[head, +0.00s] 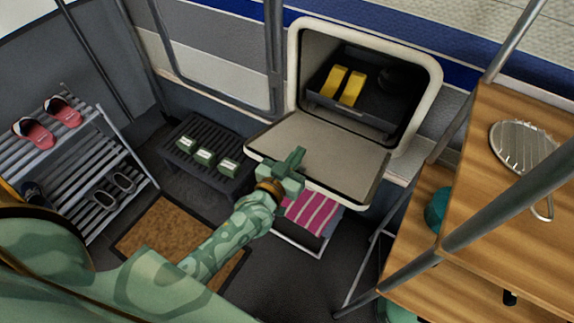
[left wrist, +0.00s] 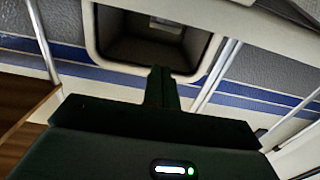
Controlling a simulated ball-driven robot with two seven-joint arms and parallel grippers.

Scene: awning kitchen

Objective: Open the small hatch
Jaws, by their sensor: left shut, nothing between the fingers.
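The small hatch is in the side of the caravan, with a pale rounded frame (head: 432,75) around a dark opening. Its flap (head: 335,150) is folded down and sticks out below the opening, its inner face up. Inside the opening is a dark tray (head: 375,118) with two yellow items (head: 343,86). My left gripper (head: 294,158) is shut and empty, and in the head view it overlaps the flap's near edge; I cannot tell whether it touches. In the left wrist view the shut fingers (left wrist: 161,85) point at the hatch opening (left wrist: 150,42). My right gripper is not in view.
A wooden shelf unit (head: 490,190) with metal poles stands at the right, carrying a metal strainer (head: 524,146). A low dark bench (head: 190,145) with several small boxes and a shoe rack (head: 75,150) stand at the left. A striped cloth (head: 313,213) hangs under the flap. A brown mat (head: 160,228) lies on the floor.

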